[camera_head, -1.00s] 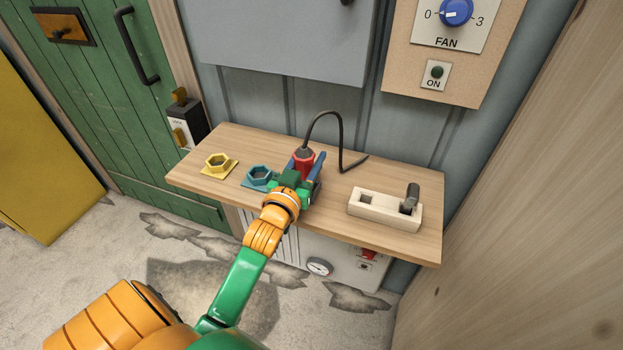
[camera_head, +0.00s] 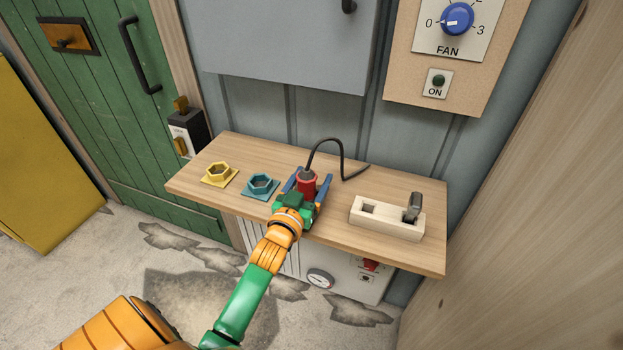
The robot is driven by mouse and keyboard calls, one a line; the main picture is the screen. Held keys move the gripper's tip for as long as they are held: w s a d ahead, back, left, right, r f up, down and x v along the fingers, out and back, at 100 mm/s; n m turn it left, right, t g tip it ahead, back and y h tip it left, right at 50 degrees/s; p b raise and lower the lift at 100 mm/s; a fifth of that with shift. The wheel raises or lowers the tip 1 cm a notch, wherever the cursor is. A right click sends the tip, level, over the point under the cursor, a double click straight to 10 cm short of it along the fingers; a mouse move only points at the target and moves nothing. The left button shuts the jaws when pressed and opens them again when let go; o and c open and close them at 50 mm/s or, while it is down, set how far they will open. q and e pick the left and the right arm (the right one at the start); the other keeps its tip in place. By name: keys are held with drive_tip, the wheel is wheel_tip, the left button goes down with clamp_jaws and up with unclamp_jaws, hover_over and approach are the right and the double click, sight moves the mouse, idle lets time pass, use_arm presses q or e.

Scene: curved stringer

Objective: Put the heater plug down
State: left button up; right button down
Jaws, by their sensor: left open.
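The heater plug (camera_head: 308,182) is red with a dark top and a black cord (camera_head: 341,148) that arches up and to the right. It stands upright at the shelf, right of the teal hexagonal socket (camera_head: 261,185). My left gripper (camera_head: 307,188) is open, its blue fingers on either side of the plug with a gap visible. The plug's lower part is hidden behind the gripper, so its contact with the shelf cannot be seen. My right gripper is not in view.
The wooden shelf (camera_head: 334,222) also bears a yellow hexagonal socket (camera_head: 218,174) at left and a cream block with a grey lever (camera_head: 387,217) at right. A grey cabinet (camera_head: 285,45) hangs above. A heater with a gauge (camera_head: 320,278) stands below. Bare shelf lies between plug and block.

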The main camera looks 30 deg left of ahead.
use_arm(q)
drive_tip(key=shift+r, duration=0.15)
drive_tip(key=v, duration=1.2)
drive_tip(key=shift+s, duration=0.1)
